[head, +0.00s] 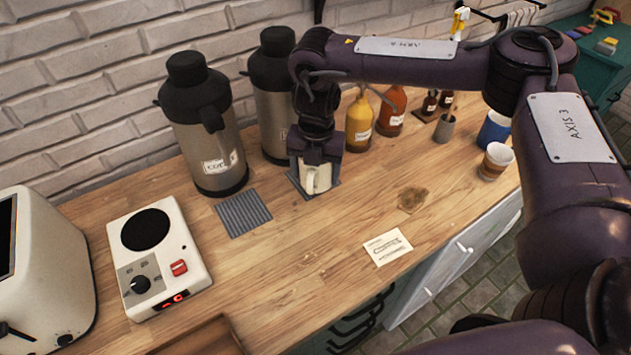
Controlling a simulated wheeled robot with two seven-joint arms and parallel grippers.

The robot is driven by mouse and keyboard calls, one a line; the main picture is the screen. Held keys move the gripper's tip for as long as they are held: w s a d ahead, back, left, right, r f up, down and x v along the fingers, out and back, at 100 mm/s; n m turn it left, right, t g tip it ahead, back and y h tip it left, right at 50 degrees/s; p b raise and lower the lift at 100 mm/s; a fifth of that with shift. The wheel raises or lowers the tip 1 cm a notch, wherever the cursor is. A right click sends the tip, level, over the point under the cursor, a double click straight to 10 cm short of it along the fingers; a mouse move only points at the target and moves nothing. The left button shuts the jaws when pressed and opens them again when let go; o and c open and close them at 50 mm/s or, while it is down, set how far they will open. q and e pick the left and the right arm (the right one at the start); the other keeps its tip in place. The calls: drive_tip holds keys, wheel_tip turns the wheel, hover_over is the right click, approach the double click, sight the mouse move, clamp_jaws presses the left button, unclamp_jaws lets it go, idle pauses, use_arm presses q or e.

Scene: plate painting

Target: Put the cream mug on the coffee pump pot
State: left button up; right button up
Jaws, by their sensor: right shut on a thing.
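The cream mug (318,180) is in my right gripper (316,160), which is shut on it and points down. The mug is at a dark mat in front of the second pump pot (262,115); I cannot tell whether it touches the mat. The coffee pump pot (207,135), steel with a black top and a label that seems to read coffee, stands upright to the left. A grey ribbed mat (243,213) lies empty in front of it. The second pot's label is mostly hidden by my gripper. My left gripper is not in view.
Yellow (359,125) and orange (391,108) bottles stand right of my gripper. A hot plate (160,255) and toaster (40,270) are at left. A paper cup (496,160), a blue cup (494,130) and a card (387,248) are at right.

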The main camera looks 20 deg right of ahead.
sight(316, 184)
drive_tip(key=shift+f+p, duration=0.45)
drive_tip(key=shift+f, duration=1.7)
drive_tip(key=shift+f, duration=0.2)
drive_tip(key=o, duration=1.3)
